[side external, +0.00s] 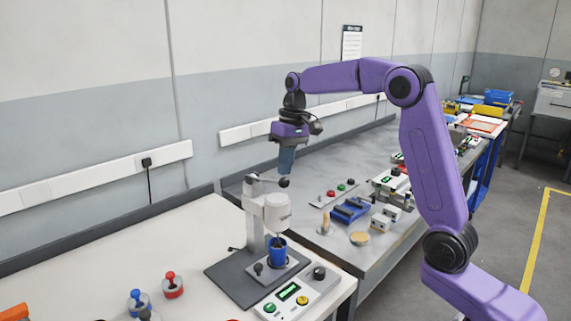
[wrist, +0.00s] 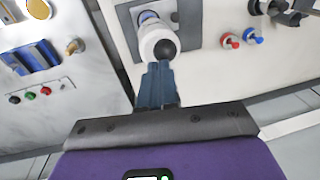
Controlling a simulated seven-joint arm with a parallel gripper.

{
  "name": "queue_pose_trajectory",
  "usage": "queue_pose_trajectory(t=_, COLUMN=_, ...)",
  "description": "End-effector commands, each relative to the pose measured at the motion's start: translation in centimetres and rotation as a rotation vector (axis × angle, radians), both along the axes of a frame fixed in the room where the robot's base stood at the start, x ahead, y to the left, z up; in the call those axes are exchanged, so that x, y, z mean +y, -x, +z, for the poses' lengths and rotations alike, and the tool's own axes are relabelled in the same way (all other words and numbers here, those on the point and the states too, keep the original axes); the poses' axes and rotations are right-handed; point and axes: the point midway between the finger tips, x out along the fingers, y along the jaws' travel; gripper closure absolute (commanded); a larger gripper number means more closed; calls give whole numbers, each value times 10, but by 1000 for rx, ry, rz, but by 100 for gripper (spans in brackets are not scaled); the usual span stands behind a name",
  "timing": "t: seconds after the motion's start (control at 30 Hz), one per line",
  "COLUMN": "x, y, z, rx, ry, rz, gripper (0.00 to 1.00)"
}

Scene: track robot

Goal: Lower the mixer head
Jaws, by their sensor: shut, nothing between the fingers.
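The mixer has a white head (side external: 277,212) on a pale upright column (side external: 253,222) over a dark base plate. A lever ending in a black ball knob (side external: 284,183) sticks out at the column's top. A blue cup (side external: 277,252) stands under the head; a dark stirrer shows at its mouth. My gripper (side external: 286,172) is shut and empty, its blue fingers pointing down just above the knob; I cannot tell whether they touch it. In the wrist view the fingertips (wrist: 157,66) lie close to the black knob (wrist: 164,49), with the white head (wrist: 152,34) behind it.
A control panel with a green display (side external: 289,292) sits in front of the mixer. Red (side external: 172,284) and blue (side external: 138,299) knobbed pieces stand on the white bench to the left. A grey bench (side external: 385,240) on the right carries blue holders and buttons. The wall is behind.

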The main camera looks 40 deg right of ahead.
Motion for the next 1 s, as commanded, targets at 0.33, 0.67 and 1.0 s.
queue_pose_trajectory(t=0.33, x=0, y=3, z=-4, rx=-34, ry=-1, rz=0, gripper=100)
queue_pose_trajectory(t=0.67, x=0, y=12, z=-21, rx=-171, ry=-2, rz=-1, gripper=100)
queue_pose_trajectory(t=1.0, x=0, y=21, z=-54, rx=-221, ry=0, rz=-1, gripper=100)
